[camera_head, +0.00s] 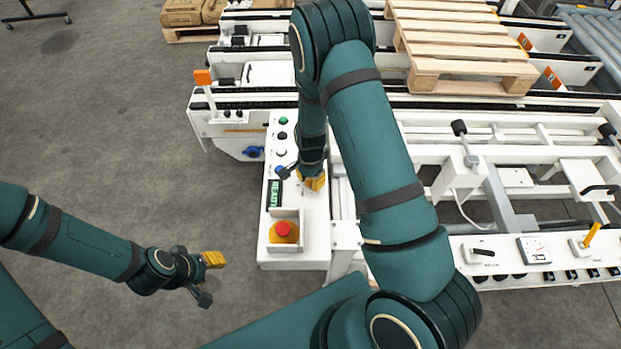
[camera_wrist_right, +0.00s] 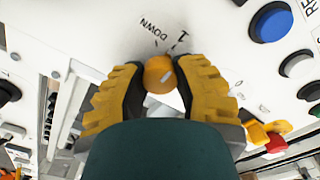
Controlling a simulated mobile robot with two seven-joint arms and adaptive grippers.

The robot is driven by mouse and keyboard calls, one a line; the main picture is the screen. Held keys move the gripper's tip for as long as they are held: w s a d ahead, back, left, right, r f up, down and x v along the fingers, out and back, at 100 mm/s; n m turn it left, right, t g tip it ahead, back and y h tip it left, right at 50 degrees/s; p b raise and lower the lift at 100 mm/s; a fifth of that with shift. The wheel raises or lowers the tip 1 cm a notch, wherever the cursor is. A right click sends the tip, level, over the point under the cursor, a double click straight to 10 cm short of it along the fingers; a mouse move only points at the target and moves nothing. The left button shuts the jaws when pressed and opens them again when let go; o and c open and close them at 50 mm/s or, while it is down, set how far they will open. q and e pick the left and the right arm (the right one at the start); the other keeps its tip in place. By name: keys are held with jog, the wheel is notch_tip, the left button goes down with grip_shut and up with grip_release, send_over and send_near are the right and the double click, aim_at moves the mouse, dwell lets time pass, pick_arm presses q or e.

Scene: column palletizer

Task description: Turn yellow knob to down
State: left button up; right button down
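The yellow knob (camera_wrist_right: 158,73) sits on the white control panel (camera_wrist_right: 110,25), with a "DOWN" label and a tick mark just beyond it. Its pointer direction is hard to read. The two yellow-padded fingers of my right gripper (camera_wrist_right: 160,80) stand on either side of the knob and appear closed onto it. In the head view my right gripper (camera_head: 314,182) reaches down to the panel and hides the knob. My left gripper (camera_head: 211,279) is open and empty over the floor at the left, away from the panel.
A red emergency button (camera_head: 284,231) on a yellow base stands at the panel's near end, with a green display (camera_head: 274,193) beside the gripper. Coloured buttons (camera_head: 282,135) line the far part. A wooden pallet (camera_head: 460,45) lies at the back. The grey floor (camera_head: 110,140) at left is clear.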

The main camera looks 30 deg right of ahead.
jog(key=shift+n, duration=0.4)
jog(key=n+b, duration=0.1)
jog(key=n, duration=0.2)
jog(key=shift+n, duration=0.4)
jog(key=shift+n+b, duration=0.4)
jog(key=shift+n, duration=1.8)
jog(key=c, duration=0.6)
grip_release()
jog(key=shift+c, duration=0.2)
